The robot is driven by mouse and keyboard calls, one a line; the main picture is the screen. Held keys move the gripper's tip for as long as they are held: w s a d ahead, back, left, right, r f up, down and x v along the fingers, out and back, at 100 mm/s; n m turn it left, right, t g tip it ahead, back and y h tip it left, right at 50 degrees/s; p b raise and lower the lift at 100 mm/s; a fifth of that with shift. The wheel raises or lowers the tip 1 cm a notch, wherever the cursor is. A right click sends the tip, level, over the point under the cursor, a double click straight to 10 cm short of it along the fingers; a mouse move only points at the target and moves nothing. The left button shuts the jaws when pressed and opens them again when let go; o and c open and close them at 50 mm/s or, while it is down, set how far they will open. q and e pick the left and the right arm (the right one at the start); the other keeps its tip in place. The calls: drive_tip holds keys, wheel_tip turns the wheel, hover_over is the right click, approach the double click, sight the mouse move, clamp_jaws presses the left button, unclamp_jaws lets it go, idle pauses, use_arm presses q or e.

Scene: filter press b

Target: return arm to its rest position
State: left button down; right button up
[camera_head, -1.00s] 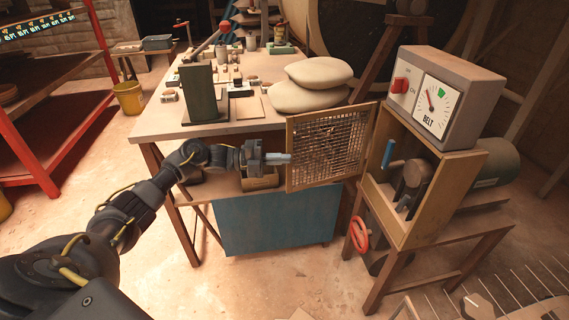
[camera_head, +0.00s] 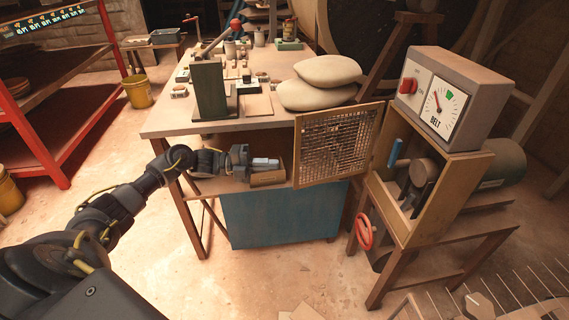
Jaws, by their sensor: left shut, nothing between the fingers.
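My left gripper (camera_head: 266,163) is shut and empty in the middle of the head view, in front of the table's near side. Its fingertips point right, a little left of the open mesh door (camera_head: 337,143), with a gap between them. My left arm comes in from the lower left. The door stands swung out from the wooden machine cabinet (camera_head: 461,190), whose inside shows a blue-handled lever (camera_head: 395,153). My right gripper is out of the picture.
The worktable (camera_head: 165,121) carries a green press (camera_head: 209,91) and two stacked pale sacks (camera_head: 318,93). A belt gauge box (camera_head: 455,97) tops the cabinet. A red handwheel (camera_head: 364,228) is below.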

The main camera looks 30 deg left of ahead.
use_arm(q)
drive_tip(key=shift+v, duration=1.35)
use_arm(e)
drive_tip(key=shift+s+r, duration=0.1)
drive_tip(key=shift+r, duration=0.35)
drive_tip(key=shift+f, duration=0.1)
